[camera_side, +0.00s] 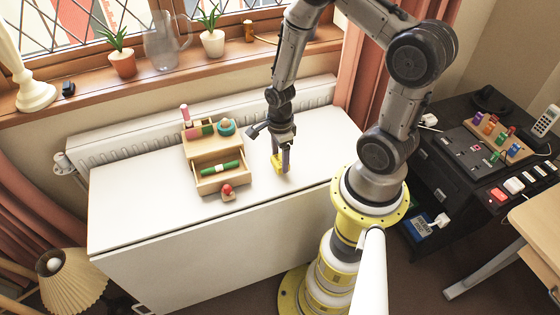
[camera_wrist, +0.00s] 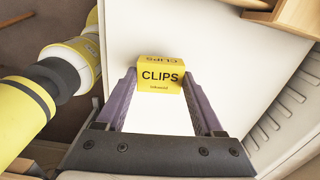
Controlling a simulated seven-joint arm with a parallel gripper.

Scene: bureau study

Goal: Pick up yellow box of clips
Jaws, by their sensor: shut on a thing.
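The yellow box of clips (camera_side: 277,161) is at my gripper on the white table in the side view. In the wrist view the box (camera_wrist: 161,77) sits between the two fingertips, with "CLIPS" printed on the face toward the camera. My gripper (camera_side: 284,163) points down and is shut on the box. The wrist view shows my gripper's fingers (camera_wrist: 161,90) against the box's left and right sides. I cannot tell whether the box touches the table or is slightly above it.
A wooden organiser (camera_side: 207,159) with an open drawer holding a green item (camera_side: 221,168) stands left of my gripper. The white tabletop (camera_side: 130,205) is clear at left and right. A radiator (camera_side: 110,147) runs behind.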

